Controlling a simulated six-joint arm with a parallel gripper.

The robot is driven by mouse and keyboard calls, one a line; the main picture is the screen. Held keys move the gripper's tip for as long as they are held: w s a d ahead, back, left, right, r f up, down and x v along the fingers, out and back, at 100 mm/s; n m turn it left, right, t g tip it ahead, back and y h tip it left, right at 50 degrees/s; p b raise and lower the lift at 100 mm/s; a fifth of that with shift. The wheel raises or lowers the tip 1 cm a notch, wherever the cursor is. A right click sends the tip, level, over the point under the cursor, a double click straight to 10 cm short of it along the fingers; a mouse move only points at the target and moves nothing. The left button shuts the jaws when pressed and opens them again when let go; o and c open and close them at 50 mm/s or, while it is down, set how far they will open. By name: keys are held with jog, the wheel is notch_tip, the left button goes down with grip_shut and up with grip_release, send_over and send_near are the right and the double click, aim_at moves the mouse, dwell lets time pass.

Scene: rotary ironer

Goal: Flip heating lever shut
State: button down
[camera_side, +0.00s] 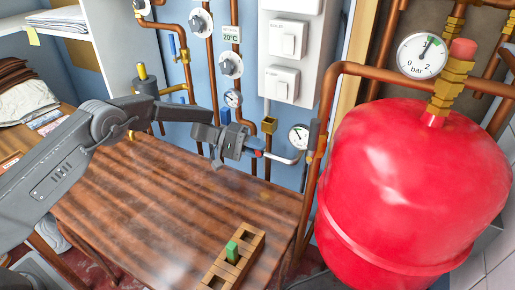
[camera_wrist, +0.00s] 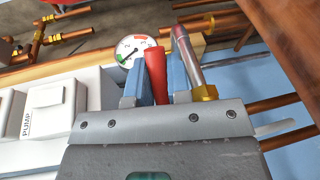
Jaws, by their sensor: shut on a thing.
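My gripper (camera_side: 256,148) is in front of the blue wall, above the back right part of the wooden table. In the wrist view, its two blue fingers (camera_wrist: 161,85) are closed around a red lever handle (camera_wrist: 156,75). The fingers hide the lower part of this handle. In the side view, only a small red bit of it (camera_side: 258,153) shows at the fingertips. No label shows on the lever, and its pivot is hidden. A brass fitting (camera_wrist: 205,92) with a greyish-red stem is just right of the fingers in the wrist view.
A small gauge (camera_side: 298,137) and copper pipes (camera_side: 325,110) are close right of my gripper. A big red tank (camera_side: 415,190) fills the right. White switch boxes (camera_side: 287,85) hang above. A wooden block with a green peg (camera_side: 232,251) lies on the otherwise mostly clear table (camera_side: 150,200).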

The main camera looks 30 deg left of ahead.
jog(key=c, duration=1.4)
grip_release()
jog(key=shift+o, duration=0.2)
